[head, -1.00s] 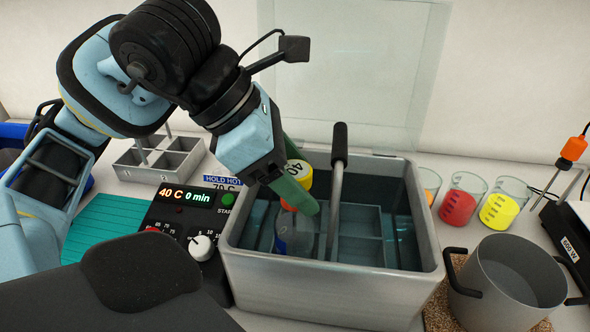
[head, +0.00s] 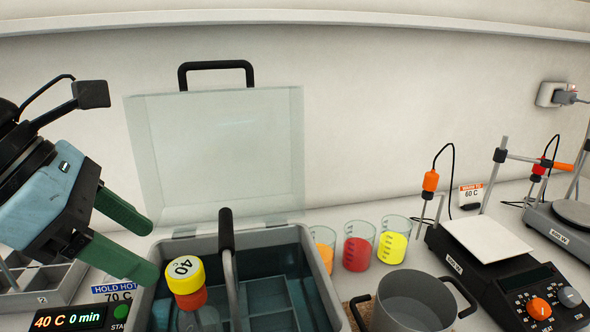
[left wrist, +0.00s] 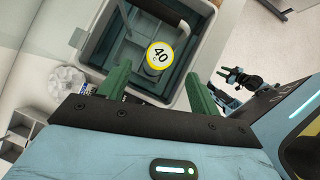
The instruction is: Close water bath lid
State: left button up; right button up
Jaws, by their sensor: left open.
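The water bath (head: 335,285) is a grey metal tank, and it also shows in the left wrist view (left wrist: 92,30). Its clear lid (head: 222,150) stands open and upright behind it, with a black handle (head: 215,64) on top. A bottle with a yellow cap marked 40 (head: 185,274) stands inside the bath; the cap also shows in the left wrist view (left wrist: 161,55). My left gripper (head: 154,250) is open and empty, left of the bottle and above the bath's left side. My right gripper (left wrist: 238,82) shows small in the left wrist view, its jaws unclear.
A rod with a black grip (head: 226,230) rises from the bath in front of the lid. Beakers of orange, red (head: 358,246) and yellow liquid stand right of the bath. A pot (head: 412,303) and a hot plate (head: 490,250) are further right. A grey rack (head: 40,285) is at left.

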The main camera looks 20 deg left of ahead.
aim_at(297, 179)
jog(key=k+l, duration=0.8)
jog(key=l, duration=0.1)
